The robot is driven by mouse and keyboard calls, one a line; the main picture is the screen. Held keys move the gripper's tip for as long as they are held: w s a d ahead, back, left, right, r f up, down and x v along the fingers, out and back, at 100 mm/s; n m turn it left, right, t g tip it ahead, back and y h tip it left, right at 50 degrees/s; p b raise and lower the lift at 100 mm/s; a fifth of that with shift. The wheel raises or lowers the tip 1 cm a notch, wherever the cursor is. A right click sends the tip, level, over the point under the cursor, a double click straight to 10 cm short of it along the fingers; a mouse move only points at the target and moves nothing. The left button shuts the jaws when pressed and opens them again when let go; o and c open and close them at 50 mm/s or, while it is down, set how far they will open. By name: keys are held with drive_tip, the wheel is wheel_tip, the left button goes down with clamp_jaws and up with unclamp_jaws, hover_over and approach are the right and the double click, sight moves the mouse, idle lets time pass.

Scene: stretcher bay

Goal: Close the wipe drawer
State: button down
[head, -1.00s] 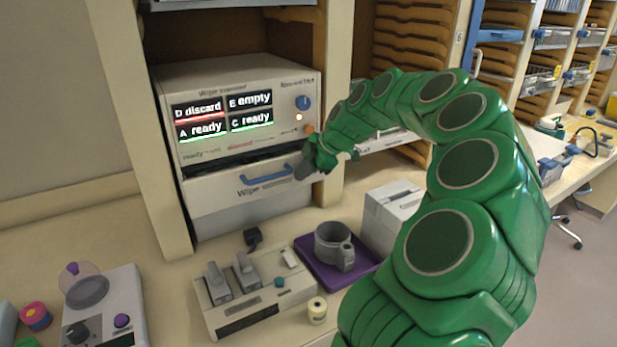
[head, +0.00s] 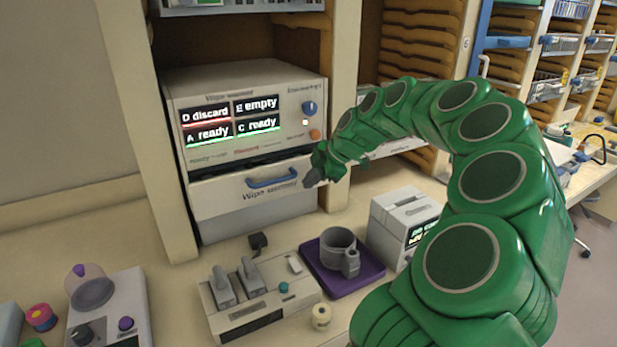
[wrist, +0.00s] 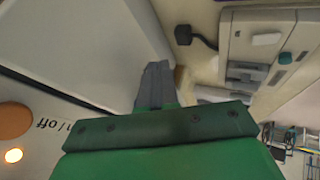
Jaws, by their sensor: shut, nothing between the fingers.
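The wipe drawer (head: 235,196) is the pale front with a blue handle (head: 271,179), low in the white wipe dispenser (head: 255,85). In the head view a thin dark gap shows above the drawer front, so it seems slightly out. My gripper (head: 309,181) is shut and empty at the right end of the drawer front, right of the handle. It looks very close to the front; whether it touches is unclear. In the wrist view the shut fingers (wrist: 155,86) lie beside a pale panel (wrist: 80,40), probably the drawer front.
Below the dispenser are a grey device (head: 258,300), a purple tray (head: 368,278) holding a grey cup (head: 337,243), and a small roll (head: 321,317). A white box (head: 403,220) stands to the right. A cabinet side panel (head: 150,130) borders the dispenser on the left.

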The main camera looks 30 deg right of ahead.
drive_tip(key=s+d+r+m+t+h, duration=0.2)
drive_tip(key=s+r+m, duration=0.6)
drive_tip(key=m, duration=0.9)
wheel_tip(320, 180, down, 2)
drive_tip(key=s+d+m+t+h, duration=0.2)
drive_tip(key=d+m+h, duration=0.1)
drive_tip(key=m, duration=1.5)
drive_tip(key=w+r+x, duration=0.1)
drive_tip(key=x, duration=1.2)
drive_tip(key=shift+w+a+r, duration=0.3)
drive_tip(key=shift+a, duration=0.15)
